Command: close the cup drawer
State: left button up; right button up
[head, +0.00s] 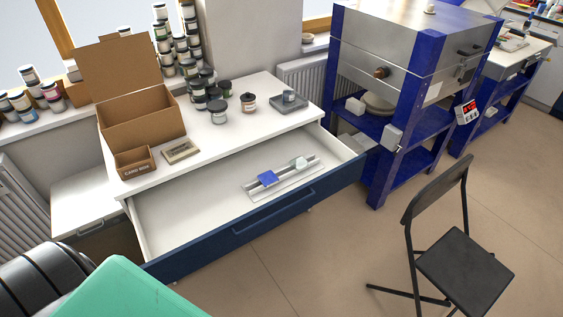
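A wide drawer (195,213) stands pulled far out from under the white-topped cabinet (215,133) in the head view. It has a white inside and a dark blue front (195,252) with a long blue handle (273,212). In it, towards the right, lies a pale rail-like tool (284,179) with a blue block (267,178) and a whitish piece (299,163) on it. Neither gripper shows. Parts that seem to be my arm fill the bottom left corner and hide the area near the drawer's left front corner.
A black folding chair (465,270) stands on the floor right of the drawer. A blue-framed kiln (405,50) stands beside the cabinet. An open cardboard box (140,122), a small frame (181,151), jars and a grey tray (288,102) sit on the cabinet top. Floor before the drawer is clear.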

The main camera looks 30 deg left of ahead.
aim_at(183, 223)
jog(key=u, duration=0.95)
